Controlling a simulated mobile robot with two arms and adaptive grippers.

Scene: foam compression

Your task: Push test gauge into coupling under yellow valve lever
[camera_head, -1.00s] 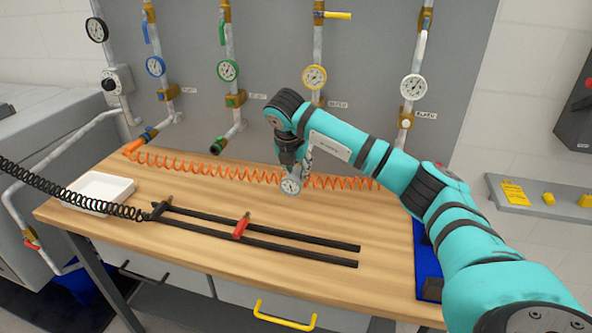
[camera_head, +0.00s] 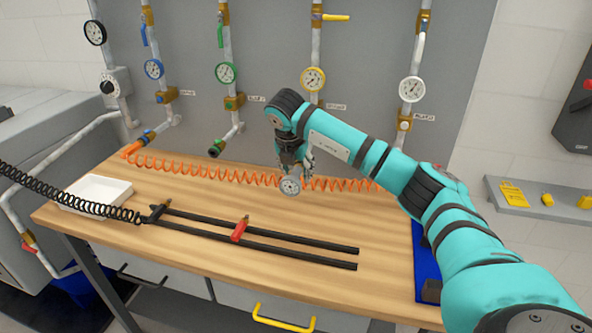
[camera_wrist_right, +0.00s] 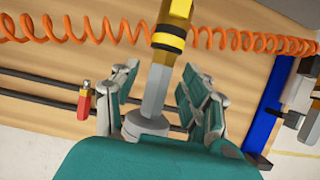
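The yellow valve lever (camera_head: 335,17) sits at the top of a wall pipe, with a yellow-rimmed gauge (camera_head: 313,79) below it. The brass fitting (camera_head: 317,99) under that gauge is partly hidden by my right arm. My right gripper (camera_head: 292,166) points down over the back of the table, shut on the test gauge (camera_head: 290,186), whose round dial faces the head camera. In the right wrist view the test gauge's grey hex stem (camera_wrist_right: 157,92) with yellow and black bands stands between my fingers, apart from any coupling. My left gripper is not in view.
An orange coiled hose (camera_head: 200,168) runs along the table's back. Black rails (camera_head: 290,257) with a red-handled piece (camera_head: 239,231) lie in front. A white tray (camera_head: 90,193) is at left, a blue tray (camera_head: 425,260) at right.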

